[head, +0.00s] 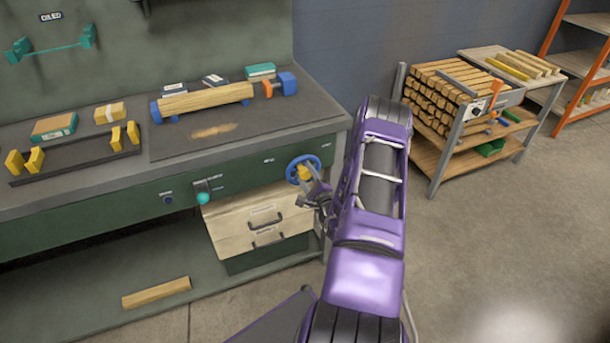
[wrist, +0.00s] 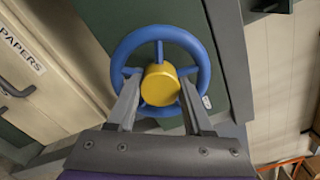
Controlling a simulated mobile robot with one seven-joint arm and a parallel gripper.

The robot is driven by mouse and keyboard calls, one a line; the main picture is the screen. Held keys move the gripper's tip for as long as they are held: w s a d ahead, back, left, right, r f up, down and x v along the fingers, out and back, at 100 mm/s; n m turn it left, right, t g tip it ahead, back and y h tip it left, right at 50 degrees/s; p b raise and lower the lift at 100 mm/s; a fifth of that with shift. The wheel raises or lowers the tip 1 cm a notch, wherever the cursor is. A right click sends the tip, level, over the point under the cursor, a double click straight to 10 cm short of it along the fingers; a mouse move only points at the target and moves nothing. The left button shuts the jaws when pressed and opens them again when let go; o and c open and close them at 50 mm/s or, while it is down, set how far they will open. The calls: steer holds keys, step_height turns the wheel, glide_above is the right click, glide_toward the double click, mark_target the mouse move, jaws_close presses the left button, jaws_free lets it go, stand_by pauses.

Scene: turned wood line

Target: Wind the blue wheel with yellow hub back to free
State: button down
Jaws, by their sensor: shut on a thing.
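The blue wheel (head: 291,166) with a yellow hub (head: 304,173) is on the front of the green bench, near its right corner. In the wrist view the blue wheel (wrist: 203,58) faces me, with the yellow hub (wrist: 160,85) at its middle. My gripper (head: 312,185) is at the wheel. In the wrist view my gripper (wrist: 160,92) has one finger on each side of the hub and is shut on it. The fingers cover part of the wheel's lower rim and spokes.
Left of the wheel are a teal knob (head: 203,198) and pale drawers (head: 262,222). A wooden cylinder (head: 205,98) lies between blue supports on the bench top. A cart of wooden pieces (head: 435,180) stands at right, with clear floor in front.

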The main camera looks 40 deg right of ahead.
steer(key=shift+f+n, duration=0.1)
steer(key=shift+n, duration=0.5)
steer(key=c, duration=0.6)
jaws_free()
steer(key=shift+s, duration=0.15)
steer(key=v, duration=1.7)
steer(key=shift+s, duration=0.1)
